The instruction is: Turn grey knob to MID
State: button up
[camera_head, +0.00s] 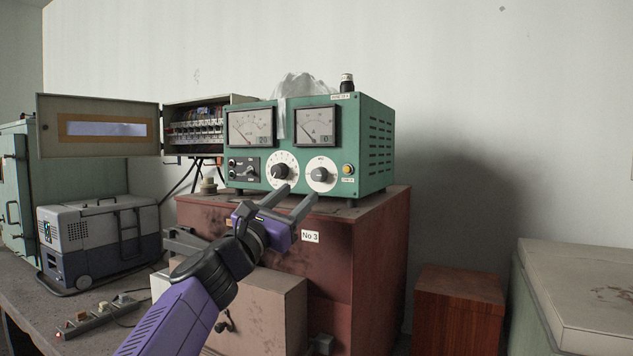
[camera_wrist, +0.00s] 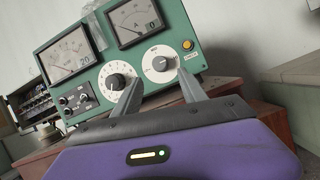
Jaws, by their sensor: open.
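The green control box (camera_head: 375,150) stands on a reddish-brown cabinet. The grey knob (camera_head: 319,174) sits on the right white dial at the lower front of the box; its scale markings are too small to read. In the wrist view the grey knob (camera_wrist: 160,64) appears between and just beyond my fingertips. My gripper (camera_head: 298,193) is open and empty, its fingers reaching up toward the panel. In the wrist view my gripper (camera_wrist: 160,77) shows a finger on each side of the knob's dial. I cannot tell whether either finger touches the panel.
A black knob (camera_head: 281,171) on another white dial is left of the grey one. A yellow button (camera_head: 348,169) is to its right. Two meters (camera_head: 316,125) sit above. An open breaker box (camera_head: 208,125) hangs at left, and a cool box (camera_head: 100,238) stands on the bench.

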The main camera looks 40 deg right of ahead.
aim_at(315, 178)
jog(key=p+x, duration=0.2)
jog(key=x, duration=0.5)
jog(key=shift+w+d+r, duration=0.1)
jog(key=shift+d, duration=0.2)
grip_shut()
